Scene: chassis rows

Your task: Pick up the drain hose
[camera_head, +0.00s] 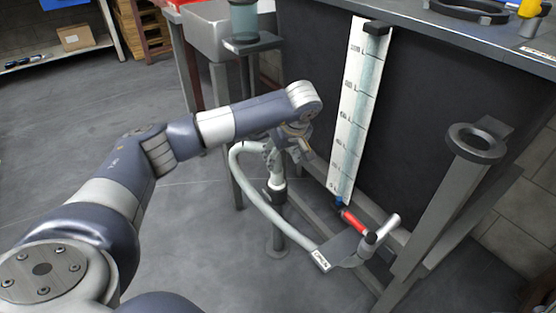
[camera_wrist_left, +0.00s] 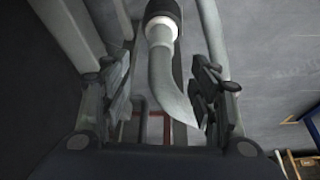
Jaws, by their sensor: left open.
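The drain hose (camera_head: 262,207) is a pale grey-green tube in the head view. It curves from beside my left gripper, round to the left and down to a labelled bracket near the red valve handle. My left gripper (camera_head: 283,151) is above the upright stand and is open. In the left wrist view, a pale hose section (camera_wrist_left: 168,77) with a white ring and dark fitting lies between the spread fingers of the left gripper (camera_wrist_left: 160,88). No grip on it shows. The hose's upper end is partly hidden by the gripper in the head view. My right gripper is not in view.
A tall scale panel (camera_head: 357,110) stands right of the gripper on the dark bench. The red handle (camera_head: 354,221) and labelled bracket (camera_head: 345,250) are below it. A post with a ring holder (camera_head: 476,143) stands at right. Open floor (camera_head: 205,225) lies left of the hose.

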